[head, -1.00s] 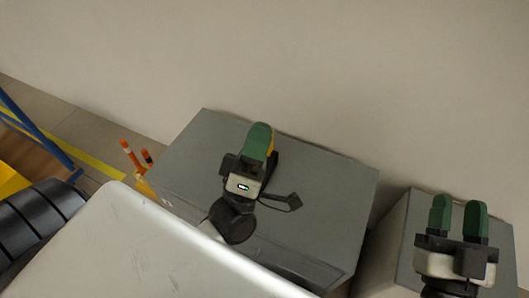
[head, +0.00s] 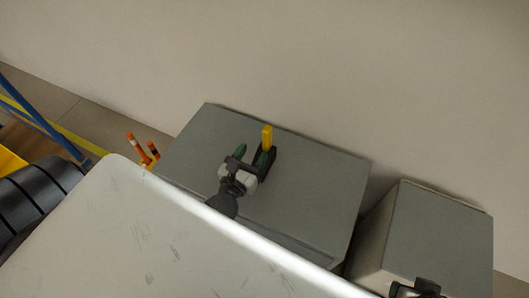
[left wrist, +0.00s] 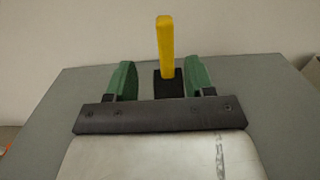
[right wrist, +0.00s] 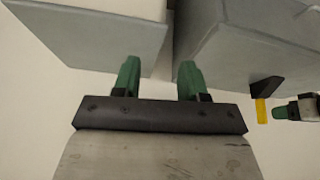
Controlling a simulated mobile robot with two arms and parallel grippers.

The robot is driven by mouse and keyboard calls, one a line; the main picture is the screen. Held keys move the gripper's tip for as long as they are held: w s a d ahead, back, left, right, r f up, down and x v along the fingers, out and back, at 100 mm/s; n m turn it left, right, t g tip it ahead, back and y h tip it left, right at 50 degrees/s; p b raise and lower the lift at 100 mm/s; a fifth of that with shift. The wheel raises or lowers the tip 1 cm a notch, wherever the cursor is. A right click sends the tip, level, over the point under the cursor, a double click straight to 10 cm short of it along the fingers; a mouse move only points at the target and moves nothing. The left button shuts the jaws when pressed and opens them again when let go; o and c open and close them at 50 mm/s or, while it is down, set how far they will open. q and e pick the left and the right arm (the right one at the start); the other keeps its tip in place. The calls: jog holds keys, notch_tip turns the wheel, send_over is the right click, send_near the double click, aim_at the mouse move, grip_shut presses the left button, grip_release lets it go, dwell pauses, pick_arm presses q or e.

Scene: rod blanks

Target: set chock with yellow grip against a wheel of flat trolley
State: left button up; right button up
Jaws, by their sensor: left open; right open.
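The chock, a black block with an upright yellow grip (head: 267,138), stands on top of a grey cabinet (head: 315,195). My left gripper (head: 253,156) is open just in front of it. In the left wrist view the chock (left wrist: 166,60) shows between and beyond the two green fingers (left wrist: 160,80), apart from both. In the right wrist view the chock (right wrist: 261,108) shows near the left gripper (right wrist: 290,110). My right gripper (right wrist: 158,80) is open and empty; in the head view only its top shows at the bottom edge. I cannot make out the flat trolley for certain.
A second grey cabinet (head: 440,235) stands to the right across a narrow gap. A plain wall (head: 330,60) is behind. At the left are orange-and-black posts (head: 138,147), a blue frame (head: 40,118) and black ribbed shapes (head: 40,210).

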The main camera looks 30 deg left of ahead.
aim_at(265, 138)
pick_arm(q)
jog(key=w, duration=0.3)
jog(key=shift+w, duration=0.25)
jog(key=w, duration=0.5)
jog(key=shift+d+r, duration=0.15)
jog(key=shift+w, duration=0.2)
grip_shut()
pick_arm(e)
jog(key=shift+s+d+f+g, duration=0.1)
jog(key=shift+s+d+g, duration=0.15)
jog(key=shift+s+g, duration=0.5)
